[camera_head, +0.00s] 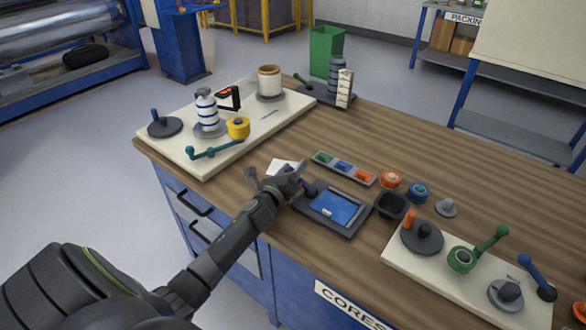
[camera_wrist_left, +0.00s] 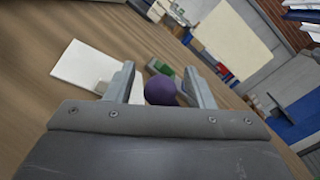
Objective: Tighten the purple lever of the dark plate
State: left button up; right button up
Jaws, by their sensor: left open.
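The dark plate (camera_head: 349,229) with a blue panel lies near the front edge of the wooden table. My left gripper (camera_head: 290,178) is over the plate's left end, and it also shows in the left wrist view (camera_wrist_left: 163,82). It is open. The purple lever shows in the left wrist view as a round purple knob (camera_wrist_left: 160,91) between the two fingers, its lower part hidden behind the gripper body. I cannot tell whether a finger touches it. In the head view the gripper largely hides the lever. My right gripper is not in view.
A white card (camera_wrist_left: 85,66) lies beside the gripper. A tray of coloured blocks (camera_head: 344,168), a black cup (camera_head: 391,206) and small round knobs stand close behind and right of the plate. Cream boards with levers and spools lie at left (camera_head: 190,160) and right (camera_head: 400,259).

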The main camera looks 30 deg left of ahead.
pick_arm(q)
jog(key=shift+w, duration=0.25)
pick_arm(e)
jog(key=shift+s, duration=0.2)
